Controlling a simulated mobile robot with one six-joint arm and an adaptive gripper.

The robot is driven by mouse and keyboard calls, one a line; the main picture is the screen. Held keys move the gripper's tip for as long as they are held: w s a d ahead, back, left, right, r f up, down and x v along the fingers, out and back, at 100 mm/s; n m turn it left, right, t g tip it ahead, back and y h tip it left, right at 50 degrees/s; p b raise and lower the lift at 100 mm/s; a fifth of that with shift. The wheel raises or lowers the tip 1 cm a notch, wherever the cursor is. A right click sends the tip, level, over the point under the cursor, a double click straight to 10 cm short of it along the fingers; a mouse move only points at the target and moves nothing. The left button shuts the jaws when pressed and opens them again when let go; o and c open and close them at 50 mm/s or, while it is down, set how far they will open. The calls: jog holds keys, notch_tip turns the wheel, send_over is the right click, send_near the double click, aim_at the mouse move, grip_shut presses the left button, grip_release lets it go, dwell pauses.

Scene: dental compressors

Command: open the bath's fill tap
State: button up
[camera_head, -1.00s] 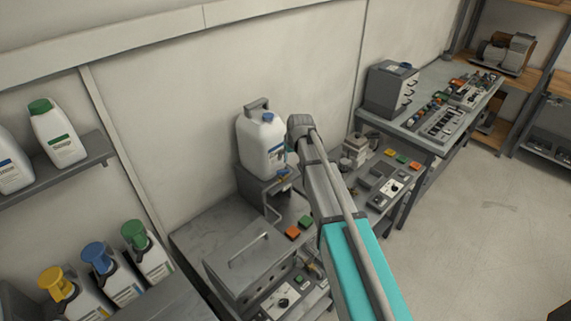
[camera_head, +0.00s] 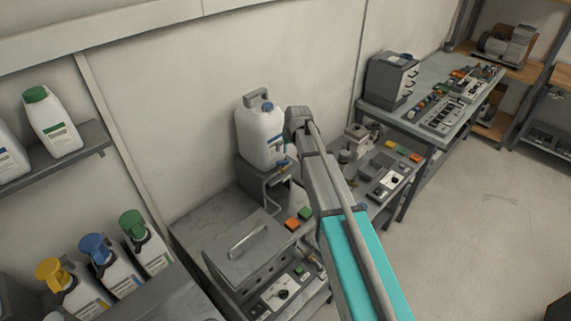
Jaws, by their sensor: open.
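A grey metal bath (camera_head: 225,272) with a closed lid and a bar handle (camera_head: 247,240) stands on the bench at lower centre. Behind it a white canister (camera_head: 260,138) with a blue cap sits on a grey raised stand (camera_head: 254,180). My gripper's fingers are hidden behind the arm.
Orange and green buttons (camera_head: 298,218) and a control panel (camera_head: 282,292) are close to the bath. More switch boxes (camera_head: 391,182) lie right of my arm. Bottles with yellow, blue and green tops (camera_head: 110,268) stand at lower left. Open floor (camera_head: 480,210) is at right.

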aim_at(283, 162)
jog(key=shift+b+x, duration=5.15)
jog(key=shift+x, duration=0.7)
jog(key=shift+s, duration=0.1)
jog(key=c, duration=1)
jog(key=o, duration=1)
